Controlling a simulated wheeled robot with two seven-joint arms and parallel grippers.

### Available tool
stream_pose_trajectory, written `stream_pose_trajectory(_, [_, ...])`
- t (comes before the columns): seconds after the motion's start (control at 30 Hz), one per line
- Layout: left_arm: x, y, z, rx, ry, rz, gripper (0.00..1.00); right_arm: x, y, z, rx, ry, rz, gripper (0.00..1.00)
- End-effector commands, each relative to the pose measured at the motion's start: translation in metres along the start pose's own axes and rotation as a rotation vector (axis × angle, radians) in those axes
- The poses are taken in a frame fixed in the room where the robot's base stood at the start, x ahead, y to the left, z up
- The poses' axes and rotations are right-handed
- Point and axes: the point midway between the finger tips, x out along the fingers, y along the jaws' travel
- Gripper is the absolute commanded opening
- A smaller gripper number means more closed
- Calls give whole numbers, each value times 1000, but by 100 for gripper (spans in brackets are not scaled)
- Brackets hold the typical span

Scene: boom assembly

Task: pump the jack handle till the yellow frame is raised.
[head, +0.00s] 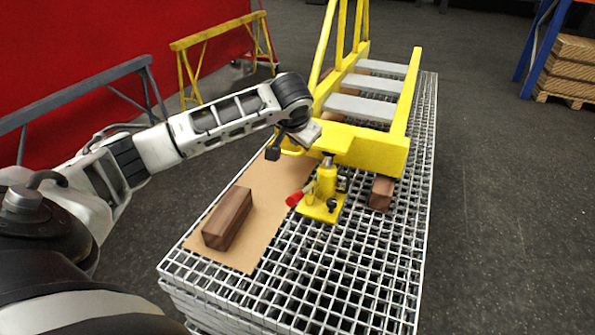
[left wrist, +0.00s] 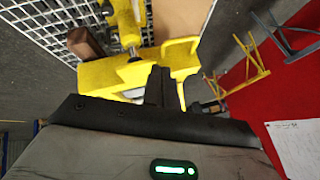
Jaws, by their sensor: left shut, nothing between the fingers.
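The yellow frame (head: 370,148) rests over a yellow jack (head: 325,190) on the grating. A wooden block (head: 381,193) sits under the frame's near end. The jack handle (head: 294,199) shows as a short red piece at the jack's left side. My left gripper (head: 273,153) is shut and empty, pointing down beside the left near corner of the frame, above and left of the red handle. In the left wrist view, the shut dark fingers (left wrist: 159,88) overlap the yellow frame (left wrist: 100,74), and the jack (left wrist: 124,22) is beyond. I cannot tell whether the fingers touch the frame.
A loose wooden block (head: 228,218) lies on a cardboard sheet (head: 262,190) at the left of the grating stack (head: 340,265). Grey and yellow trestles (head: 195,42) stand by the red wall. The near right grating is clear.

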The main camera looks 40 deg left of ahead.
Motion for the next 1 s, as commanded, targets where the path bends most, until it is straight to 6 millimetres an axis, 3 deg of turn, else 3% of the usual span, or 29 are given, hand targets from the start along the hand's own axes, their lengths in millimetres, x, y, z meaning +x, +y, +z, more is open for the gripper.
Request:
stream_pose_trajectory(0.1, [-12, 25, 10, -126, -140, 91, 0, -8, 1, -7, -3, -4, 6, 36])
stream_pose_trajectory(0.2, [-16, 34, 18, -171, -204, 119, 0, -12, -1, -6, 0, -8, 6, 36])
stream_pose_trajectory(0.63, [-14, 38, 22, -186, -226, 126, 0, -12, -1, -4, 0, -9, 6, 36])
stream_pose_trajectory(0.77, [-2, 40, 25, -187, -228, 126, 0, -12, -1, -4, 0, -9, 6, 36])
stream_pose_trajectory(1.0, [45, 47, 35, -186, -228, 125, 0, -11, -1, -3, 1, -7, 5, 36])
